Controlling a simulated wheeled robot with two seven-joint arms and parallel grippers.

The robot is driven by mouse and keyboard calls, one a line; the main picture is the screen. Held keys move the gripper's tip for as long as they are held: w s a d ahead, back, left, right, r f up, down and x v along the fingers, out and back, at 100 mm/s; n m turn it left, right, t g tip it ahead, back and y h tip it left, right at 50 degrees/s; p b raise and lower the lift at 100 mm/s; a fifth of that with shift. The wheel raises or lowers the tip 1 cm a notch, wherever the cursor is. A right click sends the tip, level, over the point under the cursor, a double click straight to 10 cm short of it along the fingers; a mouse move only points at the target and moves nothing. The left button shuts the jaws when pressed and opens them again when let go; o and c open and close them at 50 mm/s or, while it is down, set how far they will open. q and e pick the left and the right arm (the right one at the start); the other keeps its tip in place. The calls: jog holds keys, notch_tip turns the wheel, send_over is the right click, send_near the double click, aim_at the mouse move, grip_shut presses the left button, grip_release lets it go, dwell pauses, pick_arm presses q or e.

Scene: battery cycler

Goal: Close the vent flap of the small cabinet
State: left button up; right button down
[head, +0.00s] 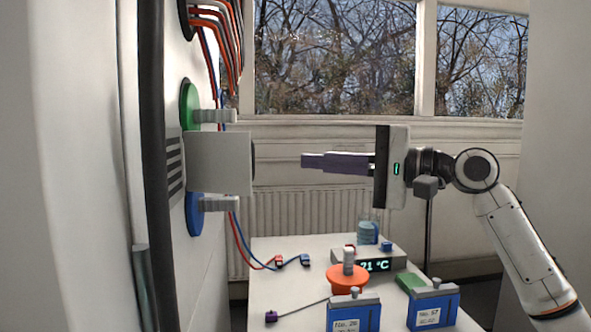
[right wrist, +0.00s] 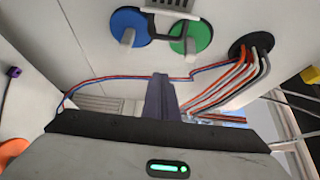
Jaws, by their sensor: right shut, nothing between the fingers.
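The small cabinet's white front face (head: 205,275) runs along the left of the head view. Its vent flap (head: 218,163) is a pale grey plate standing out from the face, open, beside dark vent slats (head: 175,170). In the right wrist view the vent slats (right wrist: 178,4) are cut off at the top edge. My right gripper (head: 303,161) is shut and empty, level with the flap, to its right and apart from it. Its closed purple-grey fingers also show in the right wrist view (right wrist: 160,77). My left gripper is not in view.
A green disc (head: 188,97) above the flap and a blue disc (head: 194,222) below it carry projecting grey handles. Cables (head: 222,40) leave the cabinet above. A white table (head: 275,298) below holds an orange knob (head: 347,279), blue boxes (head: 433,308) and a temperature display (head: 376,265).

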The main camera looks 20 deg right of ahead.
aim_at(224, 161)
jog(key=w+a, duration=0.3)
jog(key=a, duration=0.5)
jog(key=shift+p, duration=0.3)
